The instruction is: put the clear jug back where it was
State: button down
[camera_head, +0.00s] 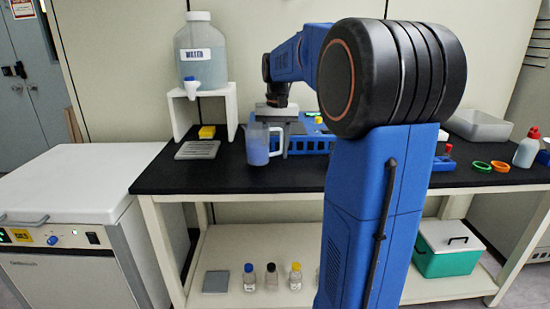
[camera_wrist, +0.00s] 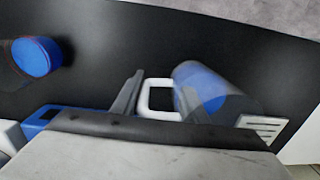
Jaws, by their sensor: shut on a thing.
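The clear jug (camera_head: 258,146) stands upright over the black bench, with blue liquid inside and its handle to the right. In the wrist view the jug (camera_wrist: 205,88) is right of centre, with its white handle (camera_wrist: 158,82) between the fingers. My gripper (camera_wrist: 160,100) is shut on the handle. In the head view my gripper (camera_head: 281,128) is at the jug's right side. I cannot tell whether the jug's base touches the bench. A grey slotted tray (camera_head: 197,150) lies to the left, below the tap of the water tank (camera_head: 203,60).
The water tank sits on a white stand (camera_head: 232,108) with a yellow block (camera_head: 207,132) beneath. A blue rack (camera_head: 308,144) is close right of the jug. The bench (camera_head: 230,180) is clear in front of the jug.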

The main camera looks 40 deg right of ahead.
jog(key=shift+f, duration=1.5)
jog(key=shift+f, duration=0.1)
jog(key=c, duration=1)
grip_release()
jog(key=shift+c, duration=0.2)
notch_tip(320, 180, up, 12)
jog(key=shift+s+d+r, duration=0.1)
jog(key=shift+d, duration=0.05)
